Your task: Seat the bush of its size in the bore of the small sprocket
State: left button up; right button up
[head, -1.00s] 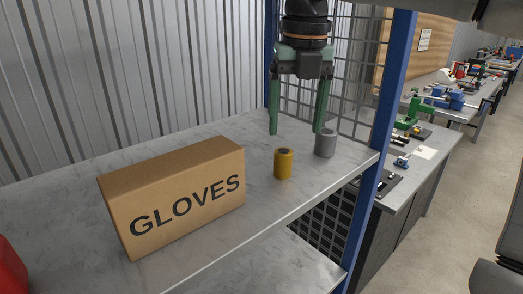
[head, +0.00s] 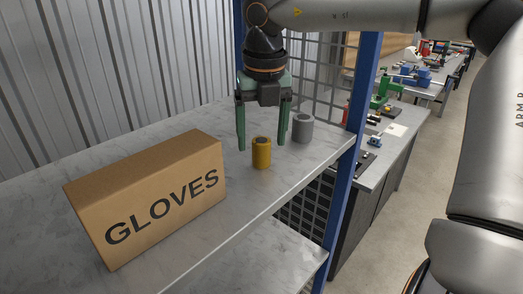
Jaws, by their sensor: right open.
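A yellow cylindrical bush (head: 261,153) with a dark top opening stands upright on the marbled shelf. A grey bush (head: 302,128), also upright, stands just behind it to the right. My right gripper (head: 263,143) points down with its green fingers open. Its left finger shows left of the yellow bush and its right finger shows between the two bushes. I cannot tell how far the fingers are from the yellow bush in depth; nothing is held. I cannot make out the small sprocket. My left gripper is not in view.
A cardboard box marked GLOVES (head: 150,198) stands on the shelf (head: 215,236) left of the bushes. A blue post (head: 352,150) and wire mesh bound the shelf's right end. Workbenches (head: 370,172) with tools stand beyond, along a clear floor.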

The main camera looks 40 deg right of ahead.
grip_shut()
dwell(0.6)
